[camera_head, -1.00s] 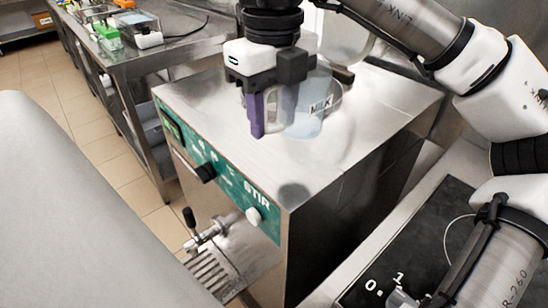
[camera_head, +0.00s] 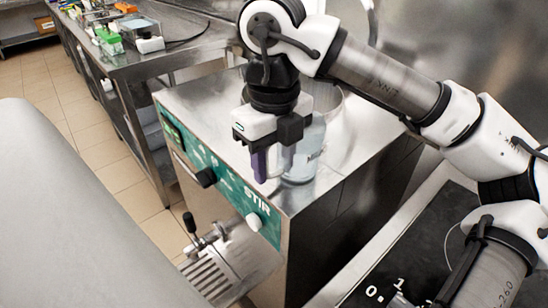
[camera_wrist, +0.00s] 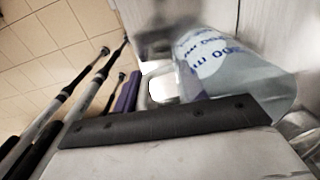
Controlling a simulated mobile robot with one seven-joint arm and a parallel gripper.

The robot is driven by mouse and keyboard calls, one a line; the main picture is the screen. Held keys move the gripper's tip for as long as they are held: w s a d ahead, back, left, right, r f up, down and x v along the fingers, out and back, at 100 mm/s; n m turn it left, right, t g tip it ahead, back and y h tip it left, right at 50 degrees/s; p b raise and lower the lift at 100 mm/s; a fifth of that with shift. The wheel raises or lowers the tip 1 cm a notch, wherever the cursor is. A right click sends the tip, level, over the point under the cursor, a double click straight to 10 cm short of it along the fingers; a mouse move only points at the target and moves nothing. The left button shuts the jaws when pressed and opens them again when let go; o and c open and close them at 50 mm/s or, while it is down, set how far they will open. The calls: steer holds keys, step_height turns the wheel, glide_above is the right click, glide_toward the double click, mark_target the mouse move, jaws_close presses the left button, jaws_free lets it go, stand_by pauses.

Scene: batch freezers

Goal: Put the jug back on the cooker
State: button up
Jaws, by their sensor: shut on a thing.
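The jug (camera_head: 312,148) is translucent, with blue print that reads as ml marks in the wrist view (camera_wrist: 220,65). My gripper (camera_head: 270,163), with purple on one finger, is shut on the jug's handle, on the jug's left side. The jug looks upright over the front part of the steel machine's top. I cannot tell whether its base touches the top. The steel machine (camera_head: 200,105), with a green panel marked STIR, seems to be the cooker. The gripper partly hides the jug in the head view.
A clear round vessel or lid (camera_head: 328,97) stands behind the jug on the machine top. A steel bench (camera_head: 190,52) with small containers is at the upper left. A dark slab (camera_head: 420,240) lies at the lower right. The machine's left top is bare.

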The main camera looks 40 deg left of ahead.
steer(key=o, duration=1.2)
steer(key=shift+f, duration=0.1)
step_height(320, 180, up, 12)
steer(key=shift+r+p, duration=0.2)
steer(key=shift+p, duration=0.1)
